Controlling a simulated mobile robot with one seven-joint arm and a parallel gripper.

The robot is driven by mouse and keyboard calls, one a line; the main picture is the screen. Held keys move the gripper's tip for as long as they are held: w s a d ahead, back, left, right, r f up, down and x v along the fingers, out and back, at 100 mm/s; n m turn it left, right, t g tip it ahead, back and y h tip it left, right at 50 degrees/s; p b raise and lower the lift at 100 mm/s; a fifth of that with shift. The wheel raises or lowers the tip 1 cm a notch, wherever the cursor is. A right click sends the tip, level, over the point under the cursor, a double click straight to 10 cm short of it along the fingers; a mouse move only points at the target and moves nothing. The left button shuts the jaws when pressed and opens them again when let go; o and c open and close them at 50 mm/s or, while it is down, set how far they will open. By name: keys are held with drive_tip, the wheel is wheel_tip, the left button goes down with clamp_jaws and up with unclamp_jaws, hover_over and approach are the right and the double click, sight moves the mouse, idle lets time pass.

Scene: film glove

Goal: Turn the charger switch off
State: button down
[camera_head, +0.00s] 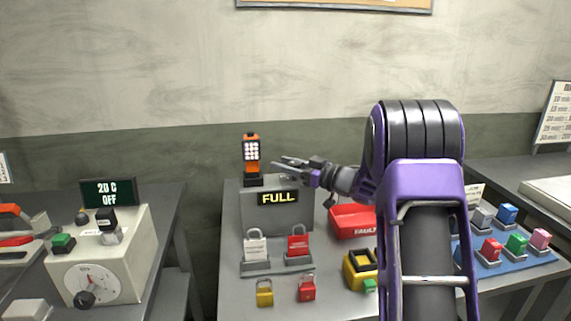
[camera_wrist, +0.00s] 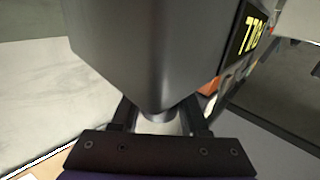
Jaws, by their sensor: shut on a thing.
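The charger is a grey box (camera_head: 262,214) with a yellow "FULL" display (camera_head: 278,197), on the middle table in the head view. An orange lamp (camera_head: 251,150) with lit white dots stands upright at its back left. My gripper (camera_head: 290,165) reaches in from the right, at the top of the charger. In the wrist view, the dark grey charger body (camera_wrist: 150,55) fills the top middle, with its display (camera_wrist: 252,32) at the right. My gripper (camera_wrist: 160,120) is shut on a pale rounded part, apparently the charger switch (camera_wrist: 158,126), mostly hidden. Its on or off position cannot be told.
Padlocks (camera_head: 298,245) stand on a rack in front of the charger, with loose ones nearer. A red bin (camera_head: 353,221) lies right of it, partly behind my arm. A beige dial box (camera_head: 105,262) stands on the left table. The wall is behind.

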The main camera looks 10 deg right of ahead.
drive_tip(key=shift+c, duration=2.1)
unclamp_jaws()
drive_tip(key=v, duration=1.7)
drive_tip(key=shift+s+r, duration=0.1)
